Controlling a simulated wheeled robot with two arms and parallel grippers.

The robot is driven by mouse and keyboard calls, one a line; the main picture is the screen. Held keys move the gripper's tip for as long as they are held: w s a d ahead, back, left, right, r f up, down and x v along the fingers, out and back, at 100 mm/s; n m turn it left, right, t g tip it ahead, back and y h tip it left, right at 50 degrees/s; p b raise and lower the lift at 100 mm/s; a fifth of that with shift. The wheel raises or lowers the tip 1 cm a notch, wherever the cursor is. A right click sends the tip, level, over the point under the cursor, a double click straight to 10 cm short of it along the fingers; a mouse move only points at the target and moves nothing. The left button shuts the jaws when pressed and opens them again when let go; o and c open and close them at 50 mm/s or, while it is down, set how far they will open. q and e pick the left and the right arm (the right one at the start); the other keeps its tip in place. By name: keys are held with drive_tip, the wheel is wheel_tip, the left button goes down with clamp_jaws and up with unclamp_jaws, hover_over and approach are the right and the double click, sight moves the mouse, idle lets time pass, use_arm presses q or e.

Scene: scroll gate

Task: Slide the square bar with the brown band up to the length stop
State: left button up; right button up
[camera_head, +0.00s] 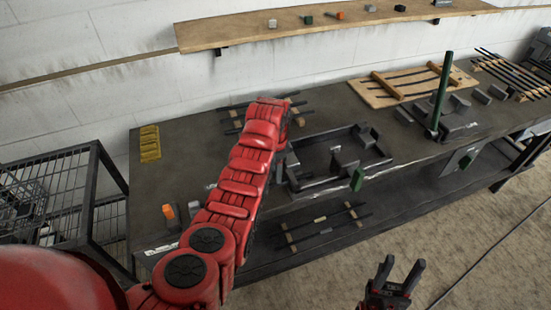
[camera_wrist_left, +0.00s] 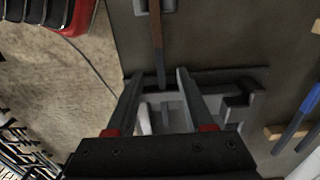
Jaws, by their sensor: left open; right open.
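A bar with a brown band (camera_wrist_left: 156,35) runs down from the top edge in the left wrist view. Its dark end lies between the fingertips of my left gripper (camera_wrist_left: 159,74), which is open with a gap on each side. In the head view my red left arm hides this bar and most of that gripper. A dark fixture frame (camera_head: 318,180) with grey blocks sits on the bench; part of it shows beneath the fingers in the wrist view (camera_wrist_left: 240,80). I cannot tell which block is the length stop. My right gripper (camera_head: 392,277) is open and empty, in front of the bench.
A wooden board with bars (camera_head: 378,98) and a green post (camera_head: 441,95) stand to the right on the bench (camera_head: 200,140). Bars on wooden supports (camera_wrist_left: 278,132) lie beside the fixture. A lower shelf holds more bars. A wire cart (camera_head: 60,165) stands left.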

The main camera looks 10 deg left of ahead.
sight(275, 183)
use_arm(q)
drive_tip(key=shift+f+p, duration=0.35)
drive_tip(key=shift+f, duration=2.1)
drive_tip(key=shift+c, duration=0.3)
clamp_jaws()
